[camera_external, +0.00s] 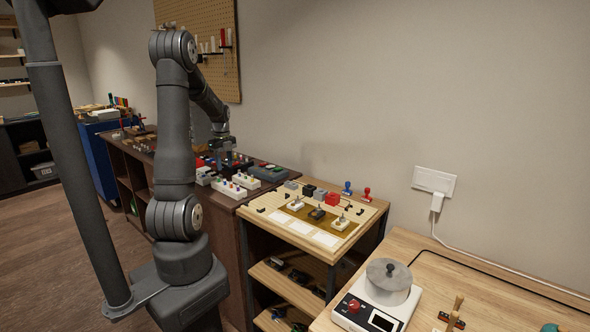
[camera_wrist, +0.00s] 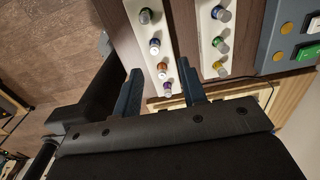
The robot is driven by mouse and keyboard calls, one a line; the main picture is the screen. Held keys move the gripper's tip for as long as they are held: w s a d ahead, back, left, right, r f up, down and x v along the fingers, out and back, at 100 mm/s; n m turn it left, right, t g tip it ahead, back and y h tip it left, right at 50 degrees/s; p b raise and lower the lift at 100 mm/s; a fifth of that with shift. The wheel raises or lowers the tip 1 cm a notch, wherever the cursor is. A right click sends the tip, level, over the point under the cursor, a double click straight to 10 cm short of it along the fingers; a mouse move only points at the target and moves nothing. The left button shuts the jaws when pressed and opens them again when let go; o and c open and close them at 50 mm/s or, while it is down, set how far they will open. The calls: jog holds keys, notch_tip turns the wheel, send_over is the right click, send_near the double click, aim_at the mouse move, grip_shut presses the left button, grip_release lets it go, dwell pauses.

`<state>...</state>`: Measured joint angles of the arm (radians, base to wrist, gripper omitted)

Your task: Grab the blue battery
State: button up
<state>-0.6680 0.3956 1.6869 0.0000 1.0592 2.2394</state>
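In the wrist view, a white strip (camera_wrist: 150,30) holds a row of small upright silver-topped batteries with coloured bands. One (camera_wrist: 154,46) looks blue, with a green one (camera_wrist: 145,15) above it and an orange one (camera_wrist: 162,70) and a purple one (camera_wrist: 167,88) below. Another bluish one (camera_wrist: 221,12) stands on the right strip (camera_wrist: 208,40). My gripper (camera_wrist: 160,82) is open and empty, its fingers on either side of the left strip's lower end. In the external view my gripper (camera_external: 222,146) hangs above the dark workbench. Its height over the batteries is hard to judge.
The right strip also carries green batteries (camera_wrist: 222,45). A grey-blue box with yellow buttons (camera_wrist: 287,28) lies at the right. The white strips (camera_external: 229,189) sit near the bench's front edge. A lighter wooden stand (camera_external: 270,228) with small parts adjoins the bench.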

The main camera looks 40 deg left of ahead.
aim_at(225, 183)
jog(key=f, duration=0.6)
jog(key=shift+s+a+f, duration=0.15)
jog(key=shift+s+f, duration=0.05)
jog(key=shift+s, duration=0.2)
grip_shut()
